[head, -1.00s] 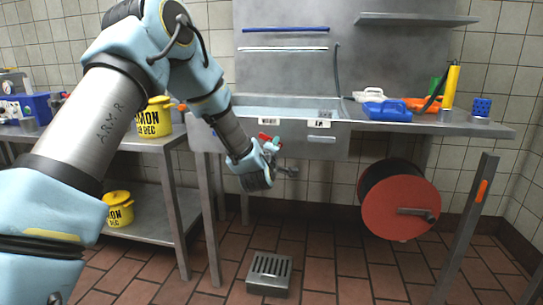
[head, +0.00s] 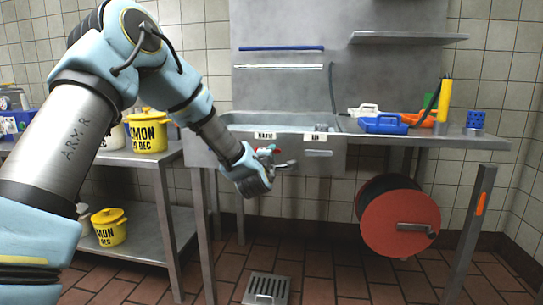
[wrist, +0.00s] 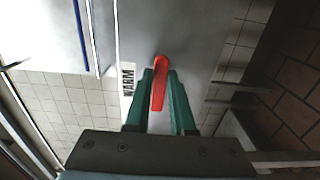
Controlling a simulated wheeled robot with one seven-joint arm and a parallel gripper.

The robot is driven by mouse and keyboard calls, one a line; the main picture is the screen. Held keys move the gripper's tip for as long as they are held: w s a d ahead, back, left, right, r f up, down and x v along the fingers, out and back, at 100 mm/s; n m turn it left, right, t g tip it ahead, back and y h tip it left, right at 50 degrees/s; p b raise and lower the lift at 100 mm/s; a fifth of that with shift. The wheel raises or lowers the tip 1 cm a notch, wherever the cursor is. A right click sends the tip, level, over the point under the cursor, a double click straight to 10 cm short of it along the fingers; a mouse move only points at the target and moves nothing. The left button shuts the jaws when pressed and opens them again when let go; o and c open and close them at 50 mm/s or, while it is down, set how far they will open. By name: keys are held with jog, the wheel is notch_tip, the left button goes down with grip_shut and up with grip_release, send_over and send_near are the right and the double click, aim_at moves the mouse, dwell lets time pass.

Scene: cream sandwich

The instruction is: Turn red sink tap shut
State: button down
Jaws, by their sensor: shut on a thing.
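The red tap handle (wrist: 158,88) lies between the two green fingers of my gripper (wrist: 160,74) in the wrist view, and the gripper is shut on it. In the head view my gripper (head: 266,155) is at the front of the steel sink (head: 225,152), below the rim. Only a little red shows there, the rest being hidden by the fingers. A metal tap pipe (head: 286,166) sticks out just right of the gripper.
A red hose reel (head: 400,225) hangs under the counter at right. A steel table with yellow buckets (head: 147,131) stands at left. A floor drain (head: 267,289) lies below the sink. A blue container (head: 383,124) sits on the counter.

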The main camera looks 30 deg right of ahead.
jog(key=c, duration=0.8)
grip_release()
jog(key=shift+o, duration=0.2)
jog(key=v, duration=1.1)
jog(key=shift+w, duration=0.1)
